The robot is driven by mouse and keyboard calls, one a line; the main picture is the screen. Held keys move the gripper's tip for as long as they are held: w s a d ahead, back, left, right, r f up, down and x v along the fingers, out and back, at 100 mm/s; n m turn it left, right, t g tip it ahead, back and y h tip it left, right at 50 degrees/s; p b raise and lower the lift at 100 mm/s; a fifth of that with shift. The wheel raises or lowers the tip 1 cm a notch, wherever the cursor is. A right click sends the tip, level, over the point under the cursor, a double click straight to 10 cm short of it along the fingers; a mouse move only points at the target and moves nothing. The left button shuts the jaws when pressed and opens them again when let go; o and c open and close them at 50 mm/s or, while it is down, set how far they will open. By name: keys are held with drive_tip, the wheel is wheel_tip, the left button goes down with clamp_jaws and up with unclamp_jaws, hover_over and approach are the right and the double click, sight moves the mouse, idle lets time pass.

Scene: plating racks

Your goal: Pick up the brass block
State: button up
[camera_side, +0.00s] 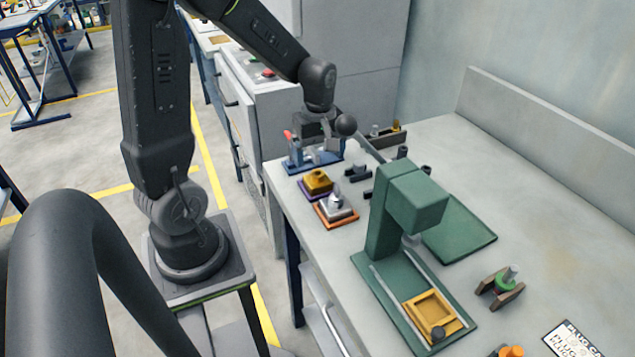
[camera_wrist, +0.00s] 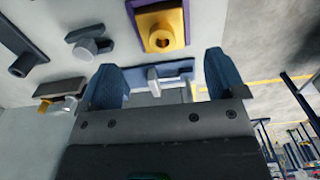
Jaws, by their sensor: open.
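The brass block (camera_side: 318,181) sits on a purple plate (camera_side: 306,192) near the bench's left edge in the side view. In the wrist view the brass block (camera_wrist: 164,32) is at the top, with a round hole in its raised part. My gripper (camera_wrist: 161,70) shows two blue fingers spread apart, with no brass between them. The block lies beyond the fingertips in that view. In the side view my gripper (camera_side: 322,150) is over the blue fixture, behind the block; its fingertips are hard to make out.
A blue fixture (camera_wrist: 180,70) shows between and beyond the fingers. A silver block on an orange plate (camera_side: 336,216) stands in front of the brass block. Small dark parts (camera_side: 358,173) lie to its right. A green press (camera_side: 385,225) stands further right.

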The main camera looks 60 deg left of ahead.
sight(318, 176)
drive_tip(key=shift+s+f, duration=0.1)
drive_tip(key=shift+f, duration=3.4)
drive_tip(key=shift+c, duration=0.3)
drive_tip(key=c, duration=1.3)
drive_tip(key=shift+r, duration=0.1)
